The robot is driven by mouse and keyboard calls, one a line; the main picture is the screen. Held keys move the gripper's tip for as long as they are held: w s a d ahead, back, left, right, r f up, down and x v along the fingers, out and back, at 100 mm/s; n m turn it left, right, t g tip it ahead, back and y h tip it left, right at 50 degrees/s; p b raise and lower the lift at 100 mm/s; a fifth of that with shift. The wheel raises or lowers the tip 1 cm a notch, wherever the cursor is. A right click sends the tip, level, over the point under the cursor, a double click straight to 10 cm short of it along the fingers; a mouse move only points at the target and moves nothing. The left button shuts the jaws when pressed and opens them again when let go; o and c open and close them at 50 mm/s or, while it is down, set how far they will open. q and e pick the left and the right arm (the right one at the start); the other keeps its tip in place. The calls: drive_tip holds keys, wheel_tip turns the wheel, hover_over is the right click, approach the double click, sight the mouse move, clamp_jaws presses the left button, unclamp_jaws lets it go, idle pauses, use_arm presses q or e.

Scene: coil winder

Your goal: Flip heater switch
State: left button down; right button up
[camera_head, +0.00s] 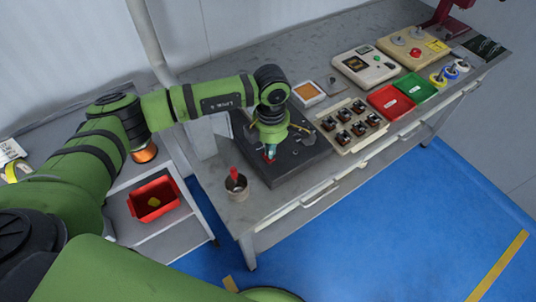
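My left arm reaches in over the bench, and its gripper (270,153) points down over the black plate (305,153). A small red thing shows at its fingertips; I cannot tell whether the fingers are open, shut or touching it. No part is clearly readable as the heater switch. A beige box with a dark display and buttons (366,66) stands farther back. Behind it is another beige box (413,47) with a red button and two grey round parts. My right gripper is not in view.
A beige tray of several dark coil parts (346,142) lies right of the plate. Red (388,102) and green (415,86) trays sit farther right. A pot with a red-handled tool (236,185) stands at the front edge. A red bin (153,199) is lower left. Blue floor is clear.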

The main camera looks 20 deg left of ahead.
use_arm(q)
drive_tip(key=shift+f+b, duration=1.2)
drive_tip(key=shift+f, duration=0.05)
idle(0.9)
drive_tip(key=shift+s, duration=0.1)
drive_tip(key=shift+r+p, duration=0.55)
drive_tip(key=shift+r, duration=0.3)
drive_tip(key=shift+r+p, duration=1.25)
drive_tip(key=shift+r, duration=1.45)
